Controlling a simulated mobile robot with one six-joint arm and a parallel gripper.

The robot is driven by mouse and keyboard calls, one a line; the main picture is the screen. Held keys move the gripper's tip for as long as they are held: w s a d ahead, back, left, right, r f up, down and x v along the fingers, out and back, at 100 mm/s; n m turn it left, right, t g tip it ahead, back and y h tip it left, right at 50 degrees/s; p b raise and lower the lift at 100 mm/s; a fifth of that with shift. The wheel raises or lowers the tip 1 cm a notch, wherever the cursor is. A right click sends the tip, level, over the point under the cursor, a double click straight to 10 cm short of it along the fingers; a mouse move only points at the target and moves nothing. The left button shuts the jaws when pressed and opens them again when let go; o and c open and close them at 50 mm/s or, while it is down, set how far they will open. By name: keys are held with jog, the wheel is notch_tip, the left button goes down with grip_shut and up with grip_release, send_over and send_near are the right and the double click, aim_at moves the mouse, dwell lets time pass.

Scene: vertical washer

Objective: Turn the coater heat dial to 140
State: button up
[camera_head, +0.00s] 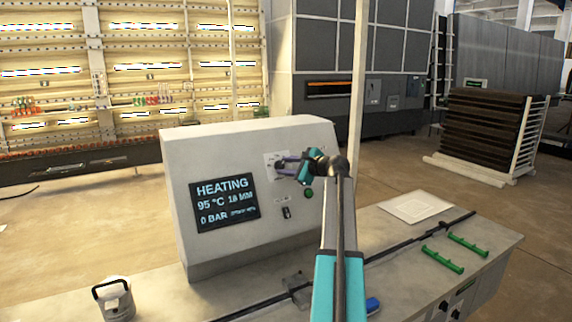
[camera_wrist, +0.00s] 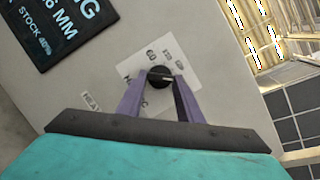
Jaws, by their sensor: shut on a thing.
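The coater heat dial (camera_wrist: 159,76) is a round black knob on a white scale label (camera_wrist: 185,70) in the wrist view. The dial's pointer setting cannot be read.
A green button (camera_head: 309,193) and a small black switch (camera_head: 286,212) sit below the dial. A slatted rack (camera_head: 485,135) stands behind, right.

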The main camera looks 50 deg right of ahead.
jog(key=m+p, duration=0.1)
jog(key=m, duration=0.1)
jog(key=m+h+p, duration=0.1)
jog(key=m, duration=0.1)
jog(key=m+h+p, duration=0.1)
jog(key=m, duration=0.1)
jog(key=shift+a+t+p, duration=0.3)
jog(key=shift+f+m+h+p, duration=0.2)
jog(key=shift+m+h+p, duration=0.6)
jog(key=shift+m, duration=0.9)
jog(key=o, duration=1.1)
jog(key=shift+b+v, duration=2.25)
jog(key=shift+v, duration=4.65)
